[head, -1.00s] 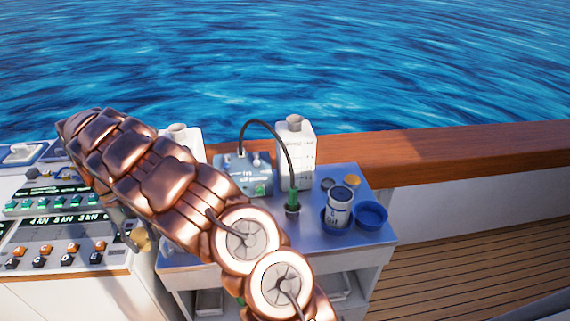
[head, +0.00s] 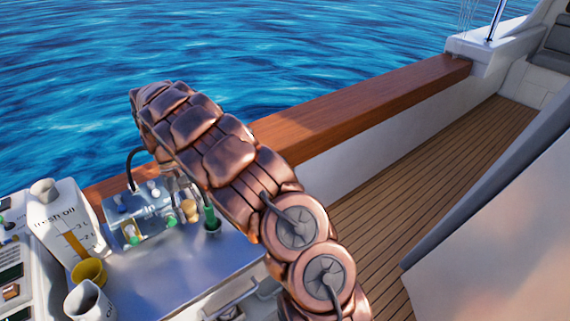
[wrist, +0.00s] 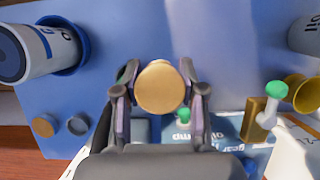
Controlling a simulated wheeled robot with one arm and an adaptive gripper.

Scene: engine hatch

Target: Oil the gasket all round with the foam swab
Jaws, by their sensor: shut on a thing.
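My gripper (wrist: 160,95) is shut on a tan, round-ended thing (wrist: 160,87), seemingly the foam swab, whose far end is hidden. It also shows in the head view as a small tan knob (head: 190,208), below my arm and beside the blue-grey pump box (head: 143,210). In the wrist view the held thing is over the bench, near the pump box (wrist: 175,132). A filter-like can with dark lettering (wrist: 38,50) is at the upper left of the wrist view, in a blue dish (wrist: 76,45). I cannot make out the gasket.
The metal bench (head: 195,270) also bears a fresh oil bottle (head: 58,220), a yellow cup (head: 88,272) and a white jug (head: 88,302). A black hose (head: 130,168) arches beside the pump box. A tan disc (wrist: 43,126) and a grey disc (wrist: 77,125) lie near the bench edge.

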